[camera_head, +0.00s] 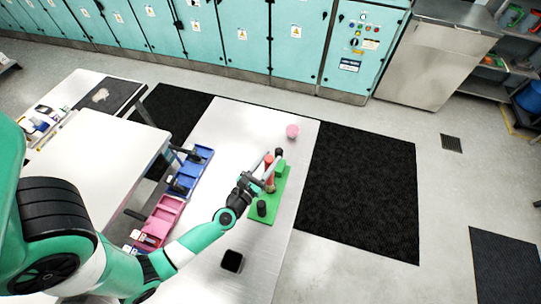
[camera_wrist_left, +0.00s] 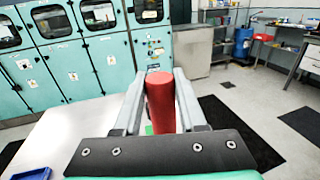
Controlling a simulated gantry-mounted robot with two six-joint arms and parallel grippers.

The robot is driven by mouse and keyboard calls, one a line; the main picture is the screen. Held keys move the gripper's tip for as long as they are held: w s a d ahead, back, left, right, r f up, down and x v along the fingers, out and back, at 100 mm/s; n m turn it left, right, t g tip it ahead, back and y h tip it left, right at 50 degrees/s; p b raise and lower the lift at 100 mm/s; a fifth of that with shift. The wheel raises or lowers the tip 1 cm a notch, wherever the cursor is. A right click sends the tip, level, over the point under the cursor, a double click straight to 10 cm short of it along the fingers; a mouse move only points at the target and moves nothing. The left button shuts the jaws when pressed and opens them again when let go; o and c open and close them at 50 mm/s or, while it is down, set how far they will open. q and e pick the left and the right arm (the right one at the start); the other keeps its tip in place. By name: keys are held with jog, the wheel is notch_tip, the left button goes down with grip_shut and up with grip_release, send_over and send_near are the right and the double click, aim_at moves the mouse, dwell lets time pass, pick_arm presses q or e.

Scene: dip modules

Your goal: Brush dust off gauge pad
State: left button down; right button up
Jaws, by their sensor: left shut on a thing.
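My left gripper (camera_head: 271,163) is above the green board (camera_head: 267,217) on the light table. It is shut on a red cylinder (camera_head: 270,177), which also stands upright between the two fingers in the left wrist view (camera_wrist_left: 160,102). I cannot tell whether this cylinder is a brush handle; its lower end is hard to make out. A dark square pad (camera_head: 232,261) lies flat on the table, nearer than the board and apart from the gripper. I cannot make out dust on it. My right gripper is not in view.
A black cylinder (camera_head: 261,208) and a green block (camera_head: 280,170) are on the board. A pink cup (camera_head: 292,131) stands beyond it. Blue bins (camera_head: 188,172) and pink bins (camera_head: 160,219) line the table's left side. Bare table surrounds the dark pad.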

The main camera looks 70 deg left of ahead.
pick_arm(q)
jog(key=shift+w+a+b, duration=0.3)
jog(key=shift+w+a, duration=0.6)
jog(key=shift+a, duration=0.2)
jog(key=shift+w+d+r, duration=0.1)
jog(key=shift+w+d, duration=0.1)
jog(key=shift+d, duration=0.05)
jog(key=shift+d+v, duration=0.25)
jog(key=shift+v, duration=1)
jog(key=shift+w+p, duration=0.1)
jog(key=shift+p, duration=0.2)
jog(key=shift+d, duration=0.1)
